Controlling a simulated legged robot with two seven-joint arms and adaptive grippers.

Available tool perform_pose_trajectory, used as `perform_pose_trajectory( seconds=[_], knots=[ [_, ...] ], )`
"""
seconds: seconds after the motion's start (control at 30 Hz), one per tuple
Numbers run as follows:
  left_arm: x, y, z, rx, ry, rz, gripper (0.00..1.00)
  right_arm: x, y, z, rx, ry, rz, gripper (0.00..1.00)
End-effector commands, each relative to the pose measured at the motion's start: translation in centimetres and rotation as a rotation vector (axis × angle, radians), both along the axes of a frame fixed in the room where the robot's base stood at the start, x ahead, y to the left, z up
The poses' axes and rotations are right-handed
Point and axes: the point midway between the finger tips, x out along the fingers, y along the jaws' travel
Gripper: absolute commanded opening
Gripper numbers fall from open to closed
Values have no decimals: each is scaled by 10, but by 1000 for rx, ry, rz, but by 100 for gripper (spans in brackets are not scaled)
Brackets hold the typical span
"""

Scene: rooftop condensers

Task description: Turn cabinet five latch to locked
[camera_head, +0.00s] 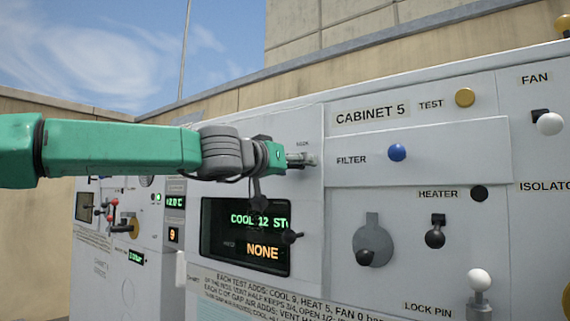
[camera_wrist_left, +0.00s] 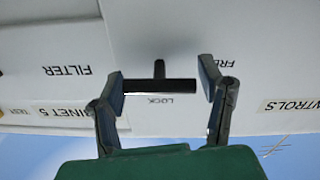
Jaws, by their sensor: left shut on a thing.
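The latch of cabinet five shows upside down in the left wrist view as a dark T-shaped handle (camera_wrist_left: 160,85). Its bar lies across that picture, with a short stem, next to a small LOCK label (camera_wrist_left: 160,100). In the head view my left gripper (camera_head: 290,158) reaches the cabinet front at the latch (camera_head: 303,159), just below the small label and left of the FILTER panel. The gripper partly hides the latch there. My right gripper is not in view.
Below the gripper is a display (camera_head: 245,237) reading NONE. To the right are a blue FILTER knob (camera_head: 397,152), a dark HEATER lever (camera_head: 435,233), a white FAN knob (camera_head: 549,123) and a LOCK PIN with a white ball (camera_head: 479,281). Another cabinet's controls stand at left.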

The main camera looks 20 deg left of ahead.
Motion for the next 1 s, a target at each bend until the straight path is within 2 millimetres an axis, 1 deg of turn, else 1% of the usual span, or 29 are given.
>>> perform_pose_trajectory(
  seconds=[0.03,0.17,0.37,0.57,1.0],
  knots=[
    [2,4,2,-3,-2,13,33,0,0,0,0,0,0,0],
    [2,3,2,-17,4,15,33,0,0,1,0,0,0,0],
    [1,4,3,-94,32,13,33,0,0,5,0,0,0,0],
    [1,4,4,-237,84,10,33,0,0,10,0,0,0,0],
    [1,4,4,-627,227,9,33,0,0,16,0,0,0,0]
  ],
)
